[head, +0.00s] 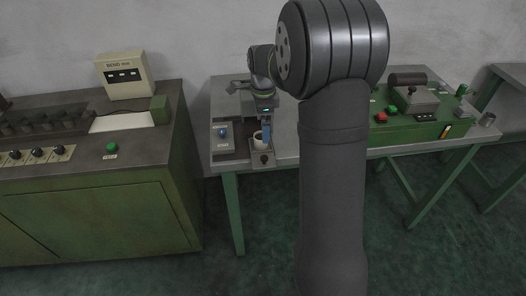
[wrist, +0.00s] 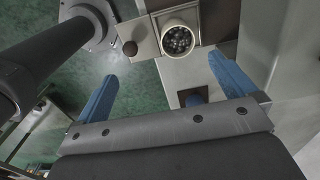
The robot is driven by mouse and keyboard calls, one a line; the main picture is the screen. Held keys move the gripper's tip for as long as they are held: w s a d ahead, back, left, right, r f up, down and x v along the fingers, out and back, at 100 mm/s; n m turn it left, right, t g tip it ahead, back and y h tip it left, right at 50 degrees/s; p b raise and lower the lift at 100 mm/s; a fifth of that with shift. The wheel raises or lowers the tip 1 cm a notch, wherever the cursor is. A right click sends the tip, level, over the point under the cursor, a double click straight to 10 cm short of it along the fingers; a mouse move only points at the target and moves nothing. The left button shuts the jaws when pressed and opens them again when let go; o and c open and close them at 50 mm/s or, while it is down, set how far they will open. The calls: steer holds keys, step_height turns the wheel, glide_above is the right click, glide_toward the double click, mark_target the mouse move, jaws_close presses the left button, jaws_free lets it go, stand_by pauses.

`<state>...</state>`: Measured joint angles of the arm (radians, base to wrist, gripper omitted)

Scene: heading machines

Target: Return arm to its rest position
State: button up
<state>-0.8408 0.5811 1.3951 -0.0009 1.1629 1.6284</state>
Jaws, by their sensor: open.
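My arm rises through the middle of the head view and bends over the bench at the back. My gripper (head: 266,128) is over the front left part of the middle bench, close to a small white cup (head: 258,139). In the wrist view my gripper (wrist: 162,88) has its two blue fingers spread wide with nothing between them. The cup (wrist: 180,38), filled with small dark round pieces, stands beyond the fingertips on a small plate. The fingers do not touch it.
A dark knob (wrist: 130,48) sits beside the cup. A blue-knobbed box (head: 222,133) is left of it. A green machine with a red button (head: 381,118) stands on the right of the bench (head: 290,150). A green cabinet (head: 100,215) with a cream display box (head: 124,76) is at left.

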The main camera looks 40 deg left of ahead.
steer(key=shift+f, duration=1.4)
steer(key=shift+r, duration=0.1)
step_height(320, 180, up, 10)
stand_by(1.0)
